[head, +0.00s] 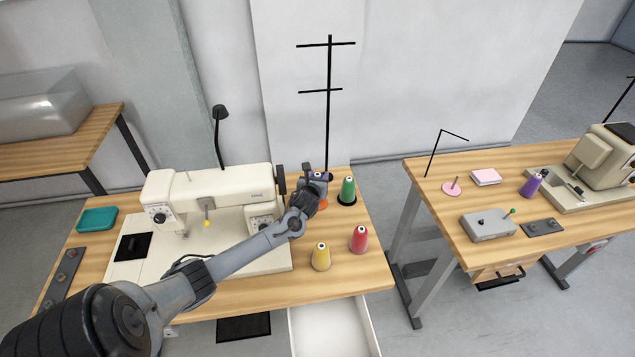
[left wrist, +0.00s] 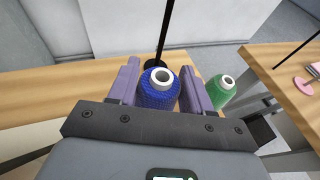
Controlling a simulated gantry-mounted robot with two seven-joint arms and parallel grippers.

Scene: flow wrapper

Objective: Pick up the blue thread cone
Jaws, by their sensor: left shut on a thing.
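The blue thread cone (left wrist: 158,90) stands between the two purple fingers of my left gripper (left wrist: 163,88) in the left wrist view. The fingers are shut on it, one on each side. In the head view my left gripper (head: 318,178) is at the back right of the sewing table, beside the green cone, and the blue cone is mostly hidden there by the gripper. I cannot tell whether the cone touches the table. My right gripper is not in view.
A green cone (head: 348,190) stands just right of the gripper. Yellow (head: 320,257) and red (head: 359,239) cones stand nearer the front. The thread stand's pole (head: 329,110) rises behind. The sewing machine (head: 215,195) is at left. An open drawer (head: 328,328) juts out in front.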

